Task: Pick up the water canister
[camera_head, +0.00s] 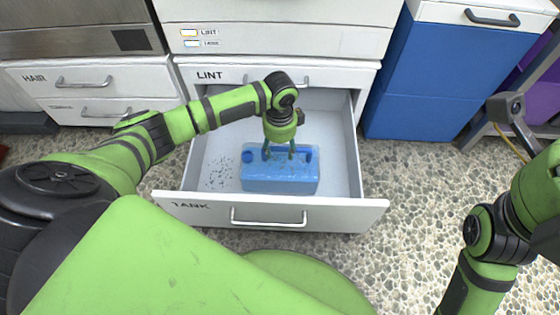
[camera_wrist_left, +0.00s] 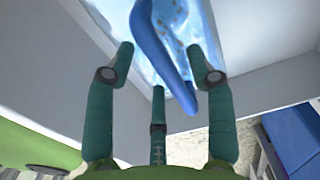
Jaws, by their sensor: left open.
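The water canister (camera_head: 280,182) is a translucent light-blue box with a darker blue handle along its top. It sits in the open drawer labelled TANK (camera_head: 340,207). My left gripper (camera_head: 280,152) points down over the canister, with its fingers at the handle. In the left wrist view, the gripper's fingers (camera_wrist_left: 160,62) are spread, and the blue handle (camera_wrist_left: 172,52) runs between them. I cannot tell whether any finger touches it. The canister's pale-blue body (camera_wrist_left: 185,20) shows behind the fingers. My right gripper is not in view; only part of the right arm shows at the right edge.
The LINT drawer front (camera_head: 300,75) is directly behind the open drawer. Dark specks (camera_head: 218,172) lie on the drawer floor left of the canister. Blue cabinets (camera_head: 425,85) stand at the back right. The pebbled floor (camera_head: 420,200) right of the drawer is clear.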

